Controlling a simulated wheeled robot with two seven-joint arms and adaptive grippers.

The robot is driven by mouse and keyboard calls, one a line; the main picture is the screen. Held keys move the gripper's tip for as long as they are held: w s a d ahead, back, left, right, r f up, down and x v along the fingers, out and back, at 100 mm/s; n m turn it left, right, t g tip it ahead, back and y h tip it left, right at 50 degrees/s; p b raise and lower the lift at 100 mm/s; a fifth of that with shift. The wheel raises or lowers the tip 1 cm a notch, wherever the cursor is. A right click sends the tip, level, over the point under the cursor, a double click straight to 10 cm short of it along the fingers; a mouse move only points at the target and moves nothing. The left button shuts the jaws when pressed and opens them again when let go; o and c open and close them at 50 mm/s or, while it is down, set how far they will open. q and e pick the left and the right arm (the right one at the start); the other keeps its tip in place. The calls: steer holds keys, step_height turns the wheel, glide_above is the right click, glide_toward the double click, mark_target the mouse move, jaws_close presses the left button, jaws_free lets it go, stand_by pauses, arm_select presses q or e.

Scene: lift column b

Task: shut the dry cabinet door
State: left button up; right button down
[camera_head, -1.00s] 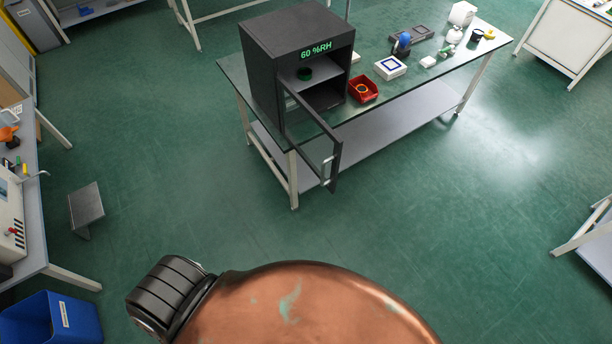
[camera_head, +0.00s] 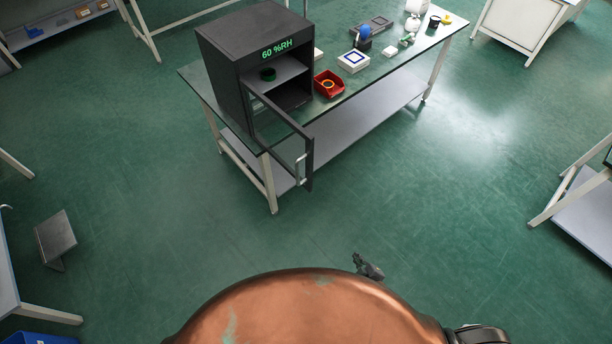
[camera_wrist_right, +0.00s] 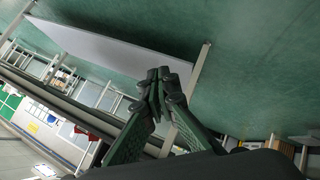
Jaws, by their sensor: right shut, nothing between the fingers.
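The dry cabinet (camera_head: 222,75) is a dark box with a green "60 %RH" display, on the left end of a green-topped table. Its framed door (camera_head: 283,120) stands wide open, swung out past the table's front edge, with a pale handle (camera_head: 300,170) near its free end. My left gripper is out of view.
The table (camera_head: 385,75) also bears a red bin (camera_head: 328,84), a white box with a blue square (camera_head: 353,61) and several small items. A dark slanted stand (camera_head: 55,238) is on the floor at left. The green floor before the table is clear.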

steer(key=w+a+r+n+t+y, duration=0.1)
steer(key=w+a+r+n+t, duration=0.2)
steer(key=r, duration=0.6)
steer(key=w+a+r+n+t+y, duration=0.1)
steer(key=w+a+r+n, duration=0.1)
steer(key=w+a+r, duration=0.35)
steer(key=n+t+y+b, duration=0.2)
steer(key=n+t+y, duration=0.15)
steer(key=n, duration=0.35)
glide_toward(309, 174)
step_height(309, 174, up, 5)
steer(key=s, duration=0.2)
steer(key=shift+g, duration=0.45)
steer(key=x, duration=0.9)
steer(key=shift+a+f+p, duration=0.15)
steer(key=shift+a+p, duration=0.15)
steer(key=shift+p, duration=0.1)
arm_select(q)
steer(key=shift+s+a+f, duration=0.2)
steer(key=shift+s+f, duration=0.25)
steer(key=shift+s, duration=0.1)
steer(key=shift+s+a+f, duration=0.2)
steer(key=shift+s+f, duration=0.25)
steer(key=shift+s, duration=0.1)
arm_select(e)
steer(key=shift+w, duration=0.1)
